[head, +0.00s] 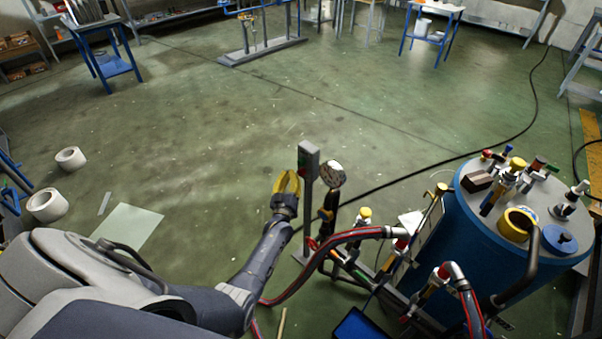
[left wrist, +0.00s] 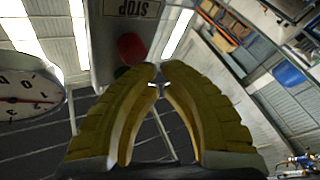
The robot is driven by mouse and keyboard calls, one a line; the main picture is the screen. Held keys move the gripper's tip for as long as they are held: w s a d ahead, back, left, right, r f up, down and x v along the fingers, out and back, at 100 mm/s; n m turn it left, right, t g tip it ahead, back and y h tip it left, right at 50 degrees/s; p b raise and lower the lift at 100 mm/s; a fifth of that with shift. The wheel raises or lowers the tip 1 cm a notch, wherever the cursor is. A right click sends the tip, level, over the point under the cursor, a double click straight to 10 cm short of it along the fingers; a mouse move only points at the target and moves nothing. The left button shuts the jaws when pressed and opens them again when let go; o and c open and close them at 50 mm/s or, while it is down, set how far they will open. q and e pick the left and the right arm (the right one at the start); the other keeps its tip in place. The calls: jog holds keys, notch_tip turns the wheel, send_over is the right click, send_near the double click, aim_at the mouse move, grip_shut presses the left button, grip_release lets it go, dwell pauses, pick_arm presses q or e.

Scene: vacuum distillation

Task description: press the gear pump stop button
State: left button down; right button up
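A grey control box (head: 308,158) sits on top of a slim upright post in the head view. In the left wrist view, the box (left wrist: 104,40) carries a STOP label (left wrist: 131,8) that appears upside down. A red button (left wrist: 131,47) is below the label in that picture, with a dark greenish button (left wrist: 122,71) just below it. My left gripper (head: 288,174) has yellow fingers and is just left of the box. In the wrist view its fingertips (left wrist: 156,72) come together, empty, near the buttons; contact cannot be told. My right gripper is not in view.
A round gauge (head: 332,175) stands right beside the box. Red hoses (head: 345,238) and valves lie to the right, before a blue tank (head: 480,248). Open green floor (head: 210,130) lies left and beyond. White rolls (head: 47,205) are on the floor at left.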

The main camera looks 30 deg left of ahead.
pick_arm(q)
jog(key=shift+w+d, duration=0.2)
jog(key=shift+w, duration=0.45)
dwell(1.3)
jog(key=shift+s, duration=0.15)
jog(key=shift+s+a, duration=0.2)
jog(key=shift+s, duration=0.3)
jog(key=s+a, duration=0.1)
jog(key=s, duration=0.4)
jog(key=shift+s+a, duration=0.3)
jog(key=shift+s, duration=0.1)
jog(key=shift+f, duration=0.1)
dwell(0.8)
